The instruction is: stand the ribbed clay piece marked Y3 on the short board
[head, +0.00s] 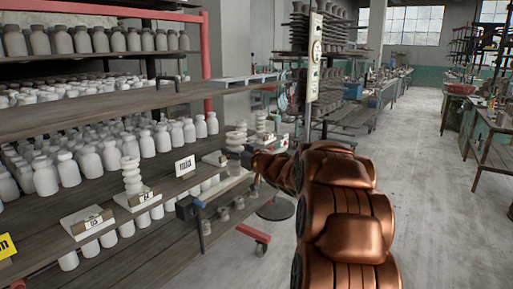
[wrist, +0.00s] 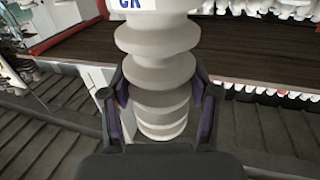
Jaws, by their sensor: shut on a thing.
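My gripper (wrist: 160,112) is shut on a pale ribbed clay piece (wrist: 155,45). One finger lies on each side of it in the wrist view. The piece's tag (wrist: 136,4) is cut off by the top edge, so I cannot read its marking in full. In the head view a ribbed piece (head: 235,139) shows beside my copper arm's far end; the fingers there are too small to make out. Another ribbed piece (head: 131,174) stands upright on a small pale board (head: 143,203) on the shelf. A bare board (head: 88,221) lies nearer, and another board (head: 215,158) lies farther along.
The wooden shelf (head: 95,193) holds many white bottles behind the boards. A white "mid" sign (head: 184,166) stands between boards, and a yellow sign (head: 7,246) is at the near left. Another ribbed piece (head: 261,121) stands farther back. The floor at right is clear.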

